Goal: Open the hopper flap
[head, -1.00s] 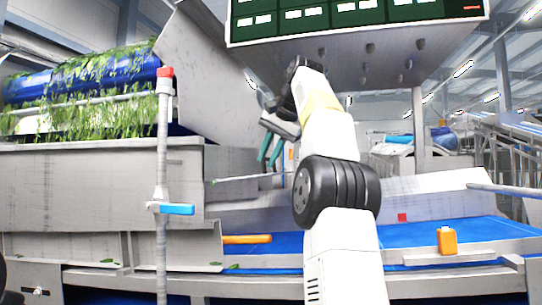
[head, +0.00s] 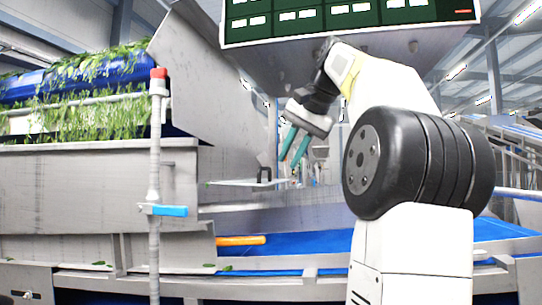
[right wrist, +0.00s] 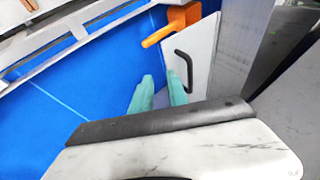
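The hopper flap (head: 230,183) is a pale flat panel with a black bar handle (head: 264,174), below the slanted grey hopper wall in the head view. In the right wrist view the flap (right wrist: 205,45) is at the upper right, with its black handle (right wrist: 186,70) beyond my fingers. My right gripper (head: 289,160) has teal fingers pointing down near the handle. In the right wrist view its fingers (right wrist: 161,80) are apart with nothing between them. They are left of and short of the handle, without visible contact. My left gripper is not in view.
An orange lever (head: 241,241) lies below the flap, beside the blue belt (head: 330,243). A grey post (head: 155,180) with a red cap and blue handle stands at the left. Leafy greens (head: 90,115) lie behind it. A large screen (head: 350,18) hangs overhead.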

